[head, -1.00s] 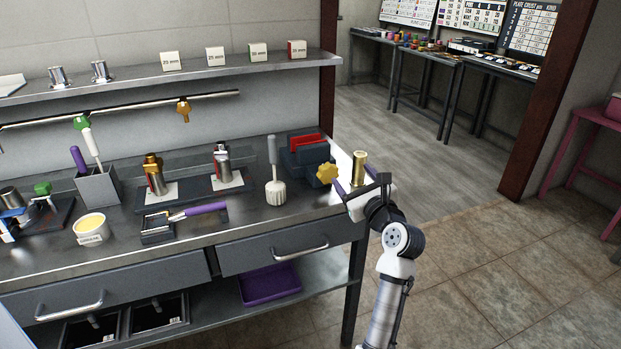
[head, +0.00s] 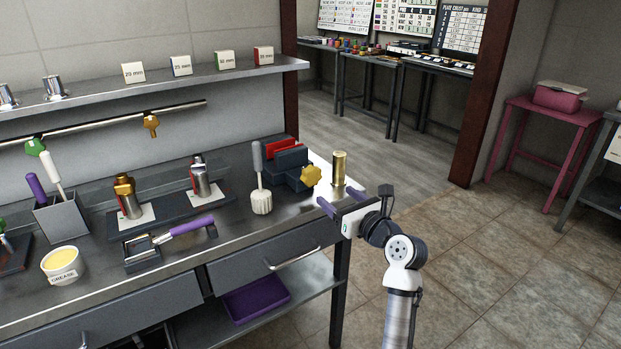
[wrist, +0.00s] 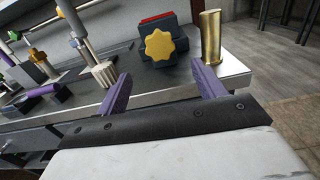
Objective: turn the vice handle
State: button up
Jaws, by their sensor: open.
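The vice (head: 287,160) is a dark grey block with a red part, near the right end of the steel bench. Its yellow lobed handle (head: 311,175) faces the front. In the wrist view the handle (wrist: 159,45) shows ahead, between and beyond the two purple fingers. My gripper (head: 340,204) is open and empty, in front of the bench's right end, lower than the handle and apart from it. In the wrist view my gripper (wrist: 161,92) has its fingers spread wide.
A brass cylinder (head: 339,168) stands right of the vice, close to my gripper. A white-headed brush (head: 260,190) stands to its left. A purple-handled tool (head: 180,230) and a grease tub (head: 62,264) lie further left.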

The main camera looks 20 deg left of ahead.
aim_at(314, 178)
jog(key=p+x, duration=0.1)
jog(key=x, duration=1)
jog(key=shift+w+a, duration=0.25)
jog(key=shift+a, duration=0.05)
jog(key=c, duration=1)
